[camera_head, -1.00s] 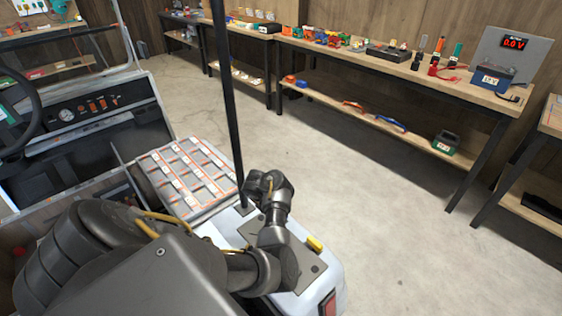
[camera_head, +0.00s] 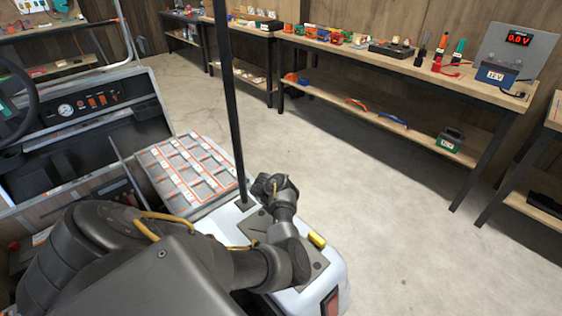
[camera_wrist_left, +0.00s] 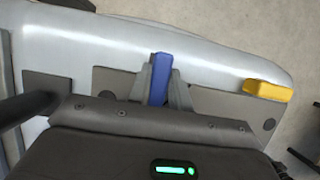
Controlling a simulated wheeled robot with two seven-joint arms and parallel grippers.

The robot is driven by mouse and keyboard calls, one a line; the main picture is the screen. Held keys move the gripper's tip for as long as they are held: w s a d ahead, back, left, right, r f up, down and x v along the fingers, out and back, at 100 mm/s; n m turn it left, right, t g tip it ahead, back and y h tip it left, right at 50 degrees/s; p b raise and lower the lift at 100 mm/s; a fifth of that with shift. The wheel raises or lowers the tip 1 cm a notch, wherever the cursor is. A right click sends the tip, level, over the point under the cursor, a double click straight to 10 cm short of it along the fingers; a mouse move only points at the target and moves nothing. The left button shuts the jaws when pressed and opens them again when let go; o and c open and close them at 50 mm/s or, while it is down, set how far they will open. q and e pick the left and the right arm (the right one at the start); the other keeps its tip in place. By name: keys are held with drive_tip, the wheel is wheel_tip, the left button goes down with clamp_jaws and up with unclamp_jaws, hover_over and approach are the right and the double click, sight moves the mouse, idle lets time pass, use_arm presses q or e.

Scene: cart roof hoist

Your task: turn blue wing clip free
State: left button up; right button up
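The blue wing clip (camera_wrist_left: 159,80) stands out from a grey plate (camera_wrist_left: 215,105) on the cart's white body in the left wrist view. My left gripper (camera_wrist_left: 160,84) has one finger on each side of the clip, close against it, and looks shut on it. In the head view my left arm reaches over the cart corner beside the black pole, and its wrist hides the blue clip and the fingertips. A yellow clip (camera_head: 316,240) sits at the plate's outer end; it also shows in the left wrist view (camera_wrist_left: 268,90). My right gripper is out of view.
The black roof pole (camera_head: 229,110) rises just left of my left wrist. A grey compartmented tray (camera_head: 190,172) lies beside it on the cart. Open floor (camera_head: 400,230) lies to the right. A workbench (camera_head: 400,68) with tools and a voltage display stands behind.

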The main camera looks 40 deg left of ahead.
use_arm(q)
drive_tip(key=shift+a, duration=0.1)
clamp_jaws()
